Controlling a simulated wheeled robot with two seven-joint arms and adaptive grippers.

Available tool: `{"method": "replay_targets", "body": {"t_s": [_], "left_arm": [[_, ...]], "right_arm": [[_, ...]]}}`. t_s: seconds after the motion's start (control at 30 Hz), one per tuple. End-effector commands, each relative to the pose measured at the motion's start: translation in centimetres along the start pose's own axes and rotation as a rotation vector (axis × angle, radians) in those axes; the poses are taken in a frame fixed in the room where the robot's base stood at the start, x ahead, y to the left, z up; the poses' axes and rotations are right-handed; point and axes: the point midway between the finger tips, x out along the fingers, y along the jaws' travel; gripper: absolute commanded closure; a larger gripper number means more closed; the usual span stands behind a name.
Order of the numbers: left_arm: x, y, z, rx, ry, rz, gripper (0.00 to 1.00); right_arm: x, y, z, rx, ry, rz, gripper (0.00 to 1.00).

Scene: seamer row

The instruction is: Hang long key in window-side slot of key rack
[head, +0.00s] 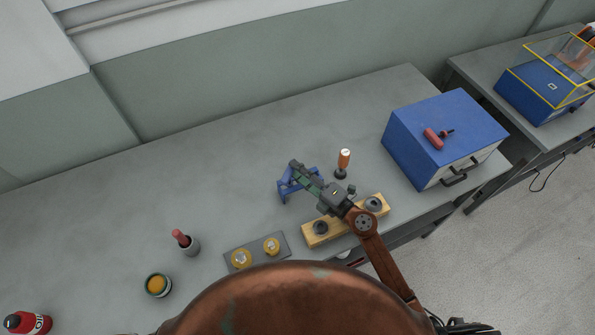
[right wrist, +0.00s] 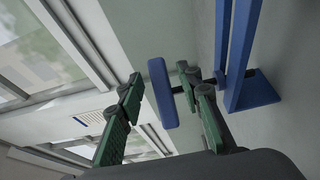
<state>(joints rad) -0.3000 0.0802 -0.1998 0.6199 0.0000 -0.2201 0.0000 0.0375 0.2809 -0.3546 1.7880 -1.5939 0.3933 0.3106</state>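The blue key rack (head: 284,190) stands on the bench, and its blue frame (right wrist: 240,55) is at the right of the right wrist view. A blue bar-shaped handle on a thin dark shaft (right wrist: 162,93), seemingly the long key, sits at the rack; the shaft runs toward the frame. I cannot tell which slot it is in. My right gripper (head: 298,171) is over the rack. Its green fingers (right wrist: 158,88) are apart, on either side of the blue handle, with a gap showing at the left finger. In the head view the gripper hides the key. My left gripper is out of view.
An orange-handled tool (head: 344,160) stands right of the rack. A wooden block (head: 339,232) and a grey plate (head: 256,259) lie nearer me. A blue box (head: 405,152) carries a red-handled tool (head: 433,138). The bench behind the rack is clear.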

Motion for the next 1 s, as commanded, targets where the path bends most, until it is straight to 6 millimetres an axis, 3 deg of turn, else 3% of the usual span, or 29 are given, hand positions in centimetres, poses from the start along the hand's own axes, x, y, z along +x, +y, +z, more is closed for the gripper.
{"method": "replay_targets", "body": {"t_s": [0.17,0.5,0.7,1.0], "left_arm": [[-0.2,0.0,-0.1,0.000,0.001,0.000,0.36],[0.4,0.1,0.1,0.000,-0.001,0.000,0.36],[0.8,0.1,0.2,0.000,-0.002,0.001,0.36],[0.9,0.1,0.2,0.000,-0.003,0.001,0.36]], "right_arm": [[-0.8,0.3,0.1,0.000,-0.001,-0.002,0.67],[-7.6,0.1,0.0,0.000,-0.001,-0.004,0.67],[-10.7,0.2,0.0,0.001,0.000,-0.002,0.67],[-12.0,0.4,0.0,0.000,0.000,0.001,0.67]]}}
